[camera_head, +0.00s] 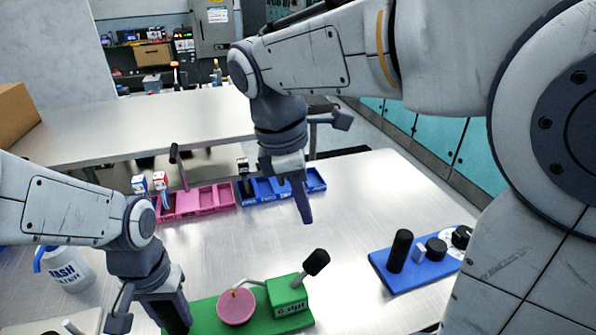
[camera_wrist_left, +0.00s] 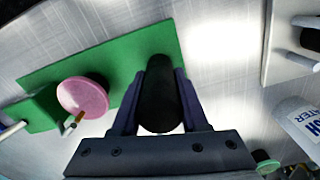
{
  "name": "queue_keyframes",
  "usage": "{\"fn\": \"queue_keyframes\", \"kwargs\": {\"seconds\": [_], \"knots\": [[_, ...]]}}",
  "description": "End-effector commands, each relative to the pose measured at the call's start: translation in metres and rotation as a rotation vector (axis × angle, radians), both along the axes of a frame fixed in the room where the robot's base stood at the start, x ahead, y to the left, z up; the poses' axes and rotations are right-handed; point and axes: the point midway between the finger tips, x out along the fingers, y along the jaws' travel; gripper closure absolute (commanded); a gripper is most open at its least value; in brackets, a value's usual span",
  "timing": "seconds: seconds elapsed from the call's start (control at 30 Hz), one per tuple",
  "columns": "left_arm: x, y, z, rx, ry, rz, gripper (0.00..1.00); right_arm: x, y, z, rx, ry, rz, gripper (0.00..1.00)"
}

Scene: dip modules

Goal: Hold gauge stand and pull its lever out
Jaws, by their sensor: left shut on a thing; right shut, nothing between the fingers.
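The gauge stand has a flat green base (camera_head: 258,322), with a green block marked "dpt" (camera_head: 288,297) and a round pink dial (camera_head: 236,307). A lever with a black knob (camera_head: 316,262) slants up from the block. My left gripper (camera_head: 172,318) is at the base's left end. In the left wrist view its fingers are shut on a black upright post (camera_wrist_left: 160,95) of the stand; the green base (camera_wrist_left: 110,65) and pink dial (camera_wrist_left: 82,97) lie beside it. My right gripper (camera_head: 303,205) is shut and empty, above the table behind the stand, apart from the lever.
A blue base with black cylinders (camera_head: 425,262) stands to the right. A pink tray (camera_head: 205,200) and a blue tray (camera_head: 280,186) lie behind. A wash bottle (camera_head: 68,270) stands at the left. Bare table lies between the stand and the trays.

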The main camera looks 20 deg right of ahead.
Motion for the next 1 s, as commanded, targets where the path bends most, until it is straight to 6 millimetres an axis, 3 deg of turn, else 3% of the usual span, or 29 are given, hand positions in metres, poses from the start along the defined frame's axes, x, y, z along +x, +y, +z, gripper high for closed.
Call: {"fn": "queue_keyframes", "kwargs": {"seconds": [0.1, 0.3, 0.77, 0.8, 0.87, 0.9, 1.0], "knots": [[-0.002, 0.000, -0.002, 0.003, 0.008, -0.005, 1.00, 0.002, -0.011, 0.021, 0.002, -0.004, -0.003, 1.00], [-0.002, 0.000, -0.001, 0.001, 0.006, -0.005, 1.00, 0.003, -0.022, 0.042, 0.002, -0.003, -0.001, 1.00], [-0.001, -0.001, -0.001, -0.001, 0.002, -0.004, 1.00, 0.004, -0.025, 0.047, 0.003, -0.003, 0.002, 1.00], [0.000, -0.001, -0.001, -0.001, 0.002, -0.004, 0.53, 0.004, -0.025, 0.047, 0.003, -0.003, 0.002, 1.00], [0.000, -0.001, -0.001, -0.001, 0.001, -0.004, 0.30, 0.004, -0.025, 0.047, 0.003, -0.003, 0.002, 1.00], [0.000, -0.001, -0.001, -0.001, 0.001, -0.004, 0.21, 0.004, -0.024, 0.047, 0.003, -0.003, 0.002, 1.00], [0.000, -0.001, 0.000, -0.001, 0.000, -0.003, 0.21, 0.004, -0.024, 0.047, 0.003, -0.003, 0.002, 1.00]]}}
